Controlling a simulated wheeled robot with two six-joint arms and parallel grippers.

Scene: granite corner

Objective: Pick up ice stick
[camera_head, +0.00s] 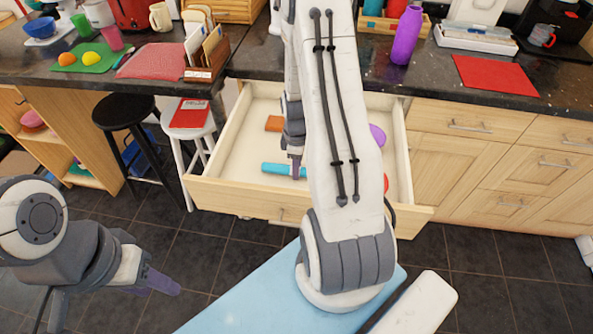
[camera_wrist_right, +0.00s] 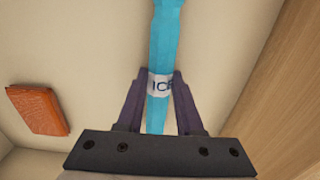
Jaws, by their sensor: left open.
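The ice stick (camera_head: 278,169) is a light-blue bar lying in the open drawer, near its front. In the right wrist view the ice stick (camera_wrist_right: 166,32) shows a white label with dark letters. My right gripper (camera_head: 296,174) reaches down into the drawer at the stick. In the wrist view its purple fingers (camera_wrist_right: 160,84) are against both sides of the stick at the label, shut on it. My left gripper (camera_head: 160,283) is open and empty, left of the drawer above the floor.
The open drawer (camera_head: 238,201) also holds an orange block (camera_head: 273,123), a purple item (camera_head: 377,135) and a red item (camera_head: 386,183), partly hidden by my right arm. Black (camera_head: 124,111) and white (camera_head: 189,126) stools stand left of the drawer. The counter above is cluttered.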

